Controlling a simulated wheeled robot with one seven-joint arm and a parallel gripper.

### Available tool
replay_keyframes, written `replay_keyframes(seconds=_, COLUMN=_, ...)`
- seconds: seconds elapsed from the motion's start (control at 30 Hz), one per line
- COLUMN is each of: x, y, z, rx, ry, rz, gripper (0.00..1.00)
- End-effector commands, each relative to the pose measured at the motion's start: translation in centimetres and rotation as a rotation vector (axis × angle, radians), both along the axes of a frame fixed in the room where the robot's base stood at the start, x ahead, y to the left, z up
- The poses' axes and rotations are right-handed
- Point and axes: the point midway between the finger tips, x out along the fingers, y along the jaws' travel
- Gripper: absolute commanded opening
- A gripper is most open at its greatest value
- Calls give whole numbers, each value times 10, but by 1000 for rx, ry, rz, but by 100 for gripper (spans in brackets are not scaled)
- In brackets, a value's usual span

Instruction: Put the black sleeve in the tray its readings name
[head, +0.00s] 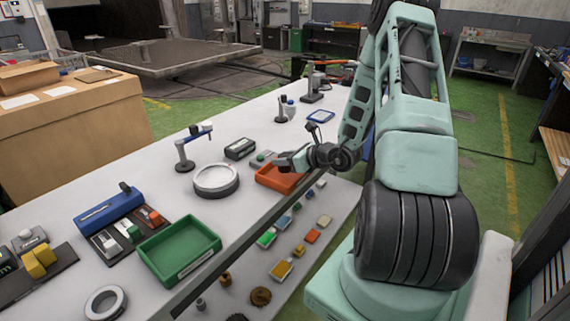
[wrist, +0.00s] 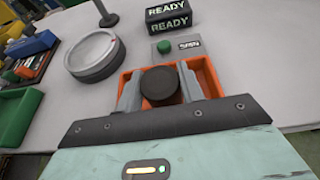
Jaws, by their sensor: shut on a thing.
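My gripper (wrist: 160,92) is shut on the black sleeve (wrist: 160,82), a dark round piece between the two grey fingers in the wrist view. The sleeve is over the orange tray (wrist: 206,76); I cannot tell whether it touches the tray floor. In the head view my gripper (head: 292,160) is at the orange tray (head: 272,181), and the sleeve cannot be made out there. A green tray (head: 182,252) stands nearer on the bench and also shows at the left of the wrist view (wrist: 18,118).
A round grey turntable (head: 216,188) lies between the trays. Beyond the orange tray are a box with a green button labelled SPIN (wrist: 178,45) and a display reading READY (wrist: 168,20). A blue device (head: 108,211), switches and a loose ring (head: 90,304) are toward the left front.

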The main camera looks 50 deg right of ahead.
Motion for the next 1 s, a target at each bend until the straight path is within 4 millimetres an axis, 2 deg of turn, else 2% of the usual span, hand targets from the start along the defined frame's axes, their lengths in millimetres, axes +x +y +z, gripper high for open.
replay_keyframes(seconds=0.1, x=0, y=0, z=-15, rx=2, ry=0, rz=-1, gripper=6)
replay_keyframes(seconds=0.2, x=0, y=0, z=-21, rx=1, ry=-1, rz=0, gripper=6)
replay_keyframes(seconds=0.6, x=0, y=0, z=-27, rx=-1, ry=-1, rz=0, gripper=6)
replay_keyframes(seconds=0.63, x=0, y=0, z=-25, rx=0, ry=0, rz=0, gripper=46)
replay_keyframes(seconds=0.7, x=0, y=0, z=-25, rx=0, ry=0, rz=0, gripper=60)
replay_keyframes(seconds=1.0, x=0, y=0, z=-23, rx=0, ry=0, rz=0, gripper=60)
